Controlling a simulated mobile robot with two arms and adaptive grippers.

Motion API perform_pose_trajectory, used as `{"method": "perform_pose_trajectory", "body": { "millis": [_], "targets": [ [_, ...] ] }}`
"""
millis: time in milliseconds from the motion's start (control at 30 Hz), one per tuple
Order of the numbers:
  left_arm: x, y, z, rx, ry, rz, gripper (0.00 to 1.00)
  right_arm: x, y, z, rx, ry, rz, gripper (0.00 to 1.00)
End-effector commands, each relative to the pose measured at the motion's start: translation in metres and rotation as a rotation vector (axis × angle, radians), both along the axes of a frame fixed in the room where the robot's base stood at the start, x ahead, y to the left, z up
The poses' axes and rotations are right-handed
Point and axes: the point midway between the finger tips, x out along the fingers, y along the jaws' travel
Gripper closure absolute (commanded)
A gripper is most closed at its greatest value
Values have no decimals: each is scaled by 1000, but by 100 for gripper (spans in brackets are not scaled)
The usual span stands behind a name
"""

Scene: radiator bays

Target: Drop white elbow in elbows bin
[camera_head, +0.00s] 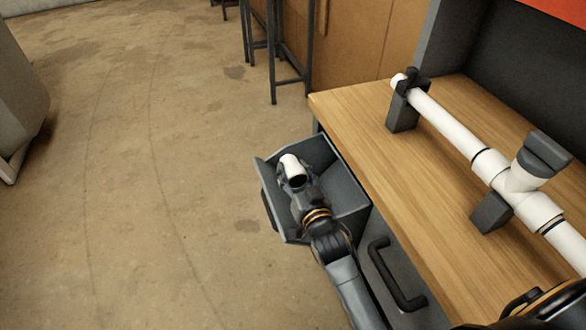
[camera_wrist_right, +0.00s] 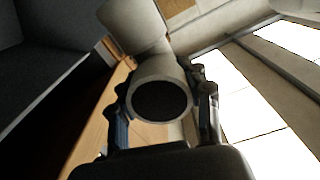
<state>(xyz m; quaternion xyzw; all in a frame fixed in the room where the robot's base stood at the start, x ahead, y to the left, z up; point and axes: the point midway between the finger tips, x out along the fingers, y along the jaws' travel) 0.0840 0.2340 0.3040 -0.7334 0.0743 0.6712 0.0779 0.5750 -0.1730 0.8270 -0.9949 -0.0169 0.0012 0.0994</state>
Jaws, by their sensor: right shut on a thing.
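A white elbow (camera_head: 290,163) is held by my right gripper (camera_head: 297,182), above the open grey bin (camera_head: 346,192) on the side of the bench. In the right wrist view the elbow (camera_wrist_right: 158,70) sits between the two fingers of the right gripper (camera_wrist_right: 163,95), with its dark round opening facing the camera. In the head view the elbow appears over the bin's opening, and the gripper and forearm hide part of the bin's inside. How high the elbow is above the bin floor is hard to tell. My left gripper is not seen.
The wooden bench top (camera_head: 365,120) lies to the right of the bin. A white pipe run (camera_head: 450,128) rests there on dark supports, with a grey-capped branch (camera_head: 540,155). A black handle (camera_head: 395,275) juts from the bench front. Open concrete floor (camera_head: 130,180) lies left.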

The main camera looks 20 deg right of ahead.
Motion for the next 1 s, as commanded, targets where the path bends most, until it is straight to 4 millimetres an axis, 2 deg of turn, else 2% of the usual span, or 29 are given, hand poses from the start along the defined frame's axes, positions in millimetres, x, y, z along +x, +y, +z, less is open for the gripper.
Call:
{"method": "perform_pose_trajectory", "body": {
  "millis": [367,400,500,833,1000],
  "targets": [
    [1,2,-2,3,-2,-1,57,-1,0,-1,-1,-1,0,86],
    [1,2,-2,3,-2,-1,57,-1,0,-1,-1,-1,0,44],
    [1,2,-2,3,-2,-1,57,-1,0,-1,-1,-1,0,24],
    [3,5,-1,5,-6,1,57,-2,0,-2,0,1,0,24],
    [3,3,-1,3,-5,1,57,-19,-1,-3,0,3,0,24]
  ]
}}
